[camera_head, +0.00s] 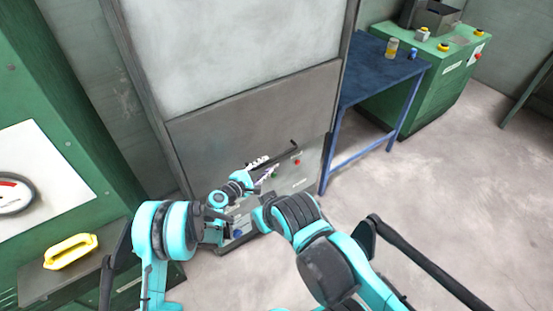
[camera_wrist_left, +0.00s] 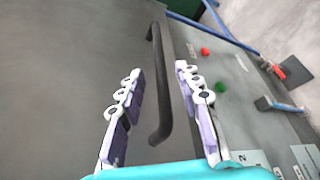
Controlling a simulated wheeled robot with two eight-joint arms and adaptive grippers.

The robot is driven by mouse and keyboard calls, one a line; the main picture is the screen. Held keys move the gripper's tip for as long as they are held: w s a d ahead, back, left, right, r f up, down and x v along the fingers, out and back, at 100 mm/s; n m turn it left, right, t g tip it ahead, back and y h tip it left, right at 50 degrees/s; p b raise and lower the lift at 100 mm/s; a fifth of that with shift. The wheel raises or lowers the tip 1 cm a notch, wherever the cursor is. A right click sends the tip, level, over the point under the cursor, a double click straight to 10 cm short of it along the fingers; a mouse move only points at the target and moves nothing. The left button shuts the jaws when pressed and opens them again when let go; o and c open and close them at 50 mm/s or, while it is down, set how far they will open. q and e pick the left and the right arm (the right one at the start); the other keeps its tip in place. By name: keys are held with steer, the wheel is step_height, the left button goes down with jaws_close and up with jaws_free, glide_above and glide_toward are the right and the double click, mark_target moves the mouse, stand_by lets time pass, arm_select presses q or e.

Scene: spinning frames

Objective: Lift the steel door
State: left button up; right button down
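The grey steel door (camera_head: 255,105) stands upright in a metal frame in the head view, under a pale upper panel. It also fills the left of the left wrist view (camera_wrist_left: 75,70). Its dark bar handle (camera_head: 286,150) is near its lower edge and runs between my left fingers in the wrist view (camera_wrist_left: 162,95). My left gripper (camera_head: 268,165) is open, with a finger on each side of the handle and visible gaps. The left fingers also show in the wrist view (camera_wrist_left: 159,70). My right arm is in front of the machine; its gripper cannot be made out.
A control panel (camera_head: 300,178) with a red button (camera_head: 297,161) lies below the door. A blue table (camera_head: 380,75) and a green cabinet (camera_head: 440,90) stand right. A green machine with a yellow handle (camera_head: 70,251) stands left. Concrete floor (camera_head: 440,190) is clear at right.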

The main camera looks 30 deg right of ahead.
mark_target(273, 160)
arm_select(q)
steer(key=b+x, duration=0.1)
steer(key=x, duration=0.4)
steer(key=shift+d+f+b, duration=0.2)
steer(key=shift+d+b, duration=0.05)
steer(key=shift+b, duration=0.1)
steer(key=shift+w+d, duration=0.35)
steer(key=shift+d, duration=0.2)
jaws_close()
